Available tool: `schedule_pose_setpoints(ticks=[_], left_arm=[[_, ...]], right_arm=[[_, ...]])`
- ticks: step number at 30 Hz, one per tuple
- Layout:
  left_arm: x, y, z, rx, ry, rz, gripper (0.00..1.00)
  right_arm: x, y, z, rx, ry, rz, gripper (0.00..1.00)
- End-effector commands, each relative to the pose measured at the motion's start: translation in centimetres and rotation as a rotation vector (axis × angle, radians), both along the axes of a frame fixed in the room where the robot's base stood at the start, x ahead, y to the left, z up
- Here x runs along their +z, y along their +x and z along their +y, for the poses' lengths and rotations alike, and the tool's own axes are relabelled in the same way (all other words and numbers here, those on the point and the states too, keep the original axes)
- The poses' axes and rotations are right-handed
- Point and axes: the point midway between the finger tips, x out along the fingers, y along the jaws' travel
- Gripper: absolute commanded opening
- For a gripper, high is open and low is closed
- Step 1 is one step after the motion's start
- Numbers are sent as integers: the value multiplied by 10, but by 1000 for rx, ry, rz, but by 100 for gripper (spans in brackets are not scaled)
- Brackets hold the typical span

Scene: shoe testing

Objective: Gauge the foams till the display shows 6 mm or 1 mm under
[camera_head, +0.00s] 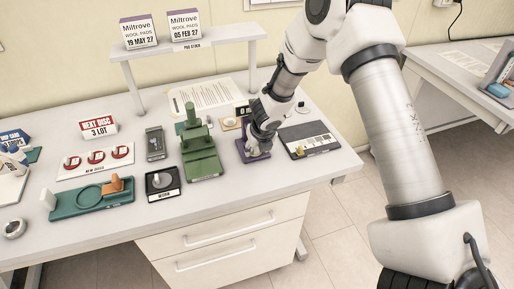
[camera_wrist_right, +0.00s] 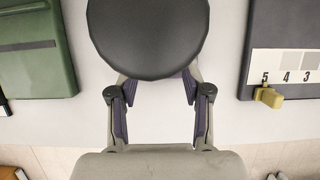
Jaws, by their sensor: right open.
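My right gripper (camera_head: 257,148) is low over the right part of the table, at a purple piece (camera_head: 266,155) that it mostly hides. In the right wrist view the fingers (camera_wrist_right: 159,95) are spread apart, and a black round disc (camera_wrist_right: 148,35) covers their tips. I cannot tell whether the fingers touch anything below the disc. A dark board (camera_head: 318,137) lies to the right; its pale strip reads 5, 4, 3 in the wrist view, with a yellow knob (camera_wrist_right: 268,97) by the 5. My left gripper is out of view.
A green stepped stand (camera_head: 202,163) is left of the gripper. A black square tray (camera_head: 163,183), a grey device (camera_head: 155,143), a teal tray (camera_head: 66,225) and red-ringed discs (camera_head: 96,158) lie further left. A raised shelf (camera_head: 230,36) spans the back.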

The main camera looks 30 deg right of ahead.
Motion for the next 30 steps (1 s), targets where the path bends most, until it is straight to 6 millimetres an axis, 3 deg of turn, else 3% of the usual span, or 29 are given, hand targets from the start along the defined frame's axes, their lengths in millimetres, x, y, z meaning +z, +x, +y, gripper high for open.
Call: schedule_pose_setpoints(ticks=[6,15,19,30], left_arm=[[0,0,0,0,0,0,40],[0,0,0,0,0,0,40],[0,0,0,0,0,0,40],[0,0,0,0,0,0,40]], right_arm=[[13,-4,1,-1,1,-2,49],[81,-31,8,-2,2,-5,49],[102,-40,10,-1,0,-3,49],[111,-45,11,0,0,0,49]])
